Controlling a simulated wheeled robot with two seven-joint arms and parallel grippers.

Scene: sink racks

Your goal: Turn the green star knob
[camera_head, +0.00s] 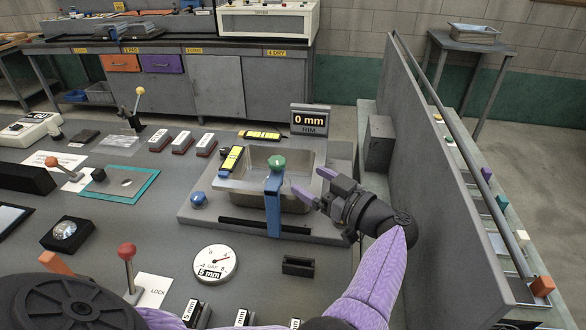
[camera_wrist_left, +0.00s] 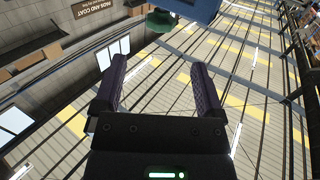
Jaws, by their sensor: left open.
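The green knob (camera_head: 276,162) sits on top of an upright blue post (camera_head: 273,208) at the front of the sink; its star shape is too small to make out. My left gripper (camera_head: 307,181) is just to the right of the knob and post, with its purple fingers spread and empty, pointing toward them. In the left wrist view the knob (camera_wrist_left: 160,21) shows at the top edge, beyond the open fingertips (camera_wrist_left: 158,62), with part of the blue post (camera_wrist_left: 196,8) beside it. The fingers appear apart from the knob. My right gripper is out of view.
The metal sink (camera_head: 225,192) lies around the post. A "0 mm" display (camera_head: 310,120) stands behind it. A tall grey panel (camera_head: 430,180) stands close on the right.

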